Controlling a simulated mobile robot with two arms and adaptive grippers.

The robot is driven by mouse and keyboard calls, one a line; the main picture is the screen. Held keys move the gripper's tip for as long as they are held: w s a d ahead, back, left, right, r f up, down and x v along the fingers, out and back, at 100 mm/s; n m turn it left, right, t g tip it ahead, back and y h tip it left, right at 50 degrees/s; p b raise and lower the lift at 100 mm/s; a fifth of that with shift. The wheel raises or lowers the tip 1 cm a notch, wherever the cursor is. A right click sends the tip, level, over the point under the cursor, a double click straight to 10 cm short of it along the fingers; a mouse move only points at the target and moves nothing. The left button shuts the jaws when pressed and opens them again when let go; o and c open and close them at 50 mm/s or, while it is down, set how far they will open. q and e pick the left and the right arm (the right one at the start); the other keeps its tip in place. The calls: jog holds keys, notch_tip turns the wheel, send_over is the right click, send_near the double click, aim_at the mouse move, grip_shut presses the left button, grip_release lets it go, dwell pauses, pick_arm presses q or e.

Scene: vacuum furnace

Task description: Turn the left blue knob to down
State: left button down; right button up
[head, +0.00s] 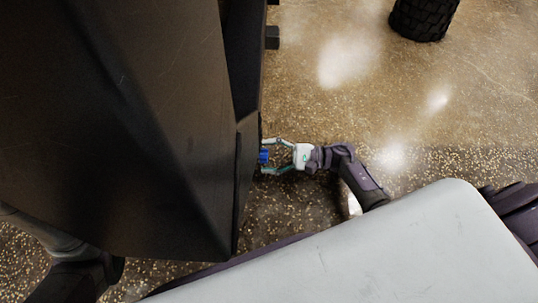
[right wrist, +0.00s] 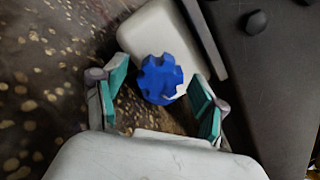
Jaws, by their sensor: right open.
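A blue knob (head: 263,156) sticks out from the side of the dark furnace body (head: 150,120) in the head view. In the right wrist view the knob (right wrist: 158,77) is a lobed blue wheel with a small white mark at its lower right. It is the only blue knob I see. My right gripper (head: 270,157) is open, with its fingers on either side of the knob. In the right wrist view the teal-padded fingers of this gripper (right wrist: 160,88) stand apart from the knob, with gaps on both sides. My left gripper is not in view.
A pale panel (right wrist: 165,38) lies behind the knob, and a small black knob (right wrist: 257,22) sits on the dark surface to the right. A black tyre (head: 422,18) stands at the top right. The speckled floor (head: 400,95) between is clear.

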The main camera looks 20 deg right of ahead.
jog(key=c, duration=1.1)
jog(key=shift+c, duration=0.2)
jog(key=shift+m, duration=0.3)
jog(key=m, duration=0.3)
jog(key=shift+m, duration=1.6)
jog(key=o, duration=1.1)
jog(key=shift+o, duration=0.2)
